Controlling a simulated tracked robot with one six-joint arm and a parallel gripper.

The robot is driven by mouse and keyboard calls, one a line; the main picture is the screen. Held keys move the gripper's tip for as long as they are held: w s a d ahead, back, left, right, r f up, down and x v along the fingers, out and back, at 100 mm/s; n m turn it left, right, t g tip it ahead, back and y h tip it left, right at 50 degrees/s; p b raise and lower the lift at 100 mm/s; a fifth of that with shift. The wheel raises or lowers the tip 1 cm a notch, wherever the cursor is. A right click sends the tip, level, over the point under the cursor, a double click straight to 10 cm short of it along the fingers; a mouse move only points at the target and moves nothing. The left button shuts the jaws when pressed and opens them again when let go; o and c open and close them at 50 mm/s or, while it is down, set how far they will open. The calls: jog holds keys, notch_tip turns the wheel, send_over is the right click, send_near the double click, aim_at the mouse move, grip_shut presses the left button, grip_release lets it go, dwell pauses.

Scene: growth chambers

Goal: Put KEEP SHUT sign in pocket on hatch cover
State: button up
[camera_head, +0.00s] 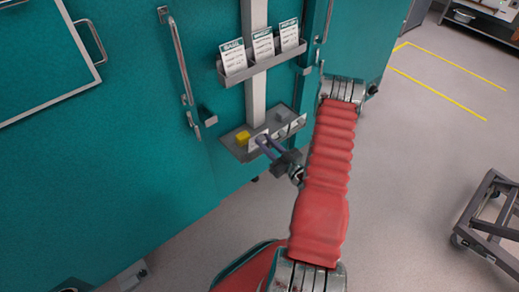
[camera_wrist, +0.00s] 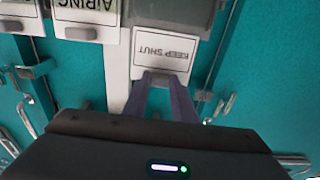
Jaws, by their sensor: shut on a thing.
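The KEEP SHUT sign (camera_wrist: 162,50) is a white plate with grey lettering, upside down in the wrist view, with a grey tab at its edge. My gripper (camera_wrist: 160,84) is shut on that tab.
An AIRING sign (camera_wrist: 88,18) is beside the held sign. A yellow block (camera_head: 242,137) is on the lower shelf. An upper rack (camera_head: 262,67) holds three printed cards. A long door handle (camera_head: 180,60) stands to the left. A cart (camera_head: 490,220) is at the right; floor between is clear.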

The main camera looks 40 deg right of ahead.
jog(key=s, duration=1)
jog(key=shift+d+f, duration=0.15)
jog(key=shift+f, duration=0.2)
dwell(0.6)
dwell(0.6)
